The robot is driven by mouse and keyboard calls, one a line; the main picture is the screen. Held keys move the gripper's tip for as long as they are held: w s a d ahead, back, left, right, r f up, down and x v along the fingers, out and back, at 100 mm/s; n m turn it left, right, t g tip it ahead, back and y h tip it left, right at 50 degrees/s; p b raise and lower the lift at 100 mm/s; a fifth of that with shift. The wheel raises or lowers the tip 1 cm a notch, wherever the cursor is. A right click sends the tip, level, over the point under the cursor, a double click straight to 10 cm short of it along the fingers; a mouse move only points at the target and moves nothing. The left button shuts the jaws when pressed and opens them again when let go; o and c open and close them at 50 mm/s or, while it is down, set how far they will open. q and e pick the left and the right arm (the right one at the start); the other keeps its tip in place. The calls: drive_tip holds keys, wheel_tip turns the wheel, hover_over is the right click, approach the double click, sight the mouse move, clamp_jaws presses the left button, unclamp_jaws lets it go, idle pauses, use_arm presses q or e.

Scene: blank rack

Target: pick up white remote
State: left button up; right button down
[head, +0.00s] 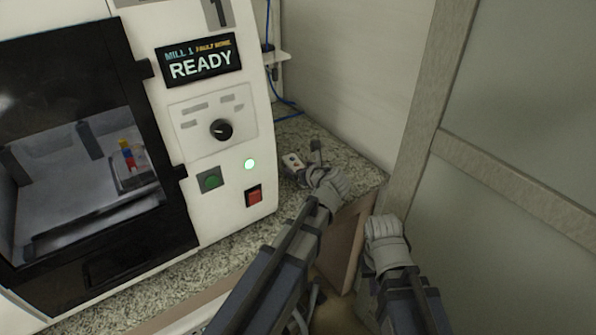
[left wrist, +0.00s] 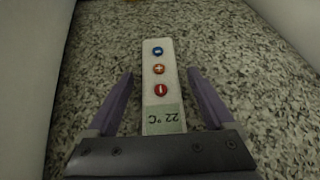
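The white remote (left wrist: 161,88) lies on the speckled countertop in the left wrist view, with a blue button, two red buttons and a small display reading 22 °C. It lies between the two spread fingers of my left gripper (left wrist: 160,90), with a gap on each side. In the head view the remote (head: 292,163) shows just beside my left gripper (head: 307,165), right of the white machine. My right gripper (head: 383,222) is lower right, away from the remote; its fingers are not clearly visible.
The white machine (head: 224,115) with a READY display and buttons stands left of the remote. A pale wall (head: 345,70) rises behind the speckled counter (head: 350,172). A blue cable (head: 287,104) hangs at the back. A frosted panel (head: 520,90) with a frame is at right.

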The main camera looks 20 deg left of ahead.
use_arm(q)
clamp_jaws()
idle(0.5)
drive_tip(key=shift+r, duration=0.1)
wheel_tip(320, 180, up, 10)
drive_tip(key=p, duration=1)
